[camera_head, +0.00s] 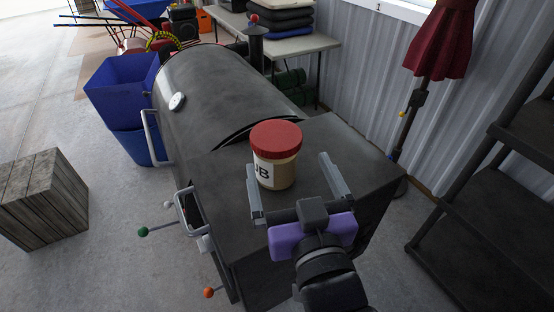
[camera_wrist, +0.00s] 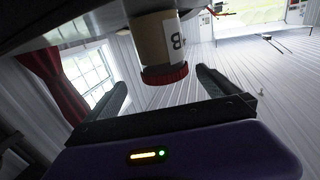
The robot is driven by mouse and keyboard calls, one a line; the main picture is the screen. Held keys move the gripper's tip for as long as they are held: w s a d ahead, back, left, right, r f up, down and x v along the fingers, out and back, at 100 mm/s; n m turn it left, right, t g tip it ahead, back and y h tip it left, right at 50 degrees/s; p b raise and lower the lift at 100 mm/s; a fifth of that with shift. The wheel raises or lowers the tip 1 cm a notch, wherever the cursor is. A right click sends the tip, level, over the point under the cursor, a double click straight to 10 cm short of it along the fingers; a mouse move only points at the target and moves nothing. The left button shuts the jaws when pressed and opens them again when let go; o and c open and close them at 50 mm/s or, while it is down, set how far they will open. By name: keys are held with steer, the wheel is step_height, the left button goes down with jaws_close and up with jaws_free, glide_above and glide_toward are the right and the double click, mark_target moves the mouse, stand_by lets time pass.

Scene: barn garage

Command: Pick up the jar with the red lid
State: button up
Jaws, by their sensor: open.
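The jar with the red lid (camera_head: 275,170) stands upright on the flat dark top of the smoker's box (camera_head: 362,160). It has a pale body with black letters. My gripper (camera_head: 287,163) is open and empty, with one finger on each side of the jar's line in the head view. In the wrist view, which looks upside down, the jar (camera_wrist: 157,42) appears between and just beyond the fingertips (camera_wrist: 161,78). No contact shows. How far the fingertips reach around the jar is hard to tell.
The smoker's rounded barrel (camera_head: 225,85) rises behind the jar. Blue bins (camera_head: 122,95) and a wooden crate (camera_head: 45,200) stand left. A dark shelf (camera_head: 490,200) and a closed red umbrella (camera_head: 440,40) stand right. The box top around the jar is otherwise clear.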

mark_target(276, 140)
steer(key=shift+w+a+r, duration=0.35)
steer(key=shift+w+a, duration=0.05)
steer(key=shift+w, duration=0.1)
steer(key=shift+f+p+x, duration=0.15)
steer(key=shift+p+x, duration=0.3)
steer(key=shift+x, duration=1.3)
steer(key=shift+f+p+x, duration=0.15)
steer(key=shift+p+x, duration=0.25)
steer(key=shift+x, duration=1.4)
steer(key=shift+s+a, duration=0.1)
steer(key=c, duration=1.6)
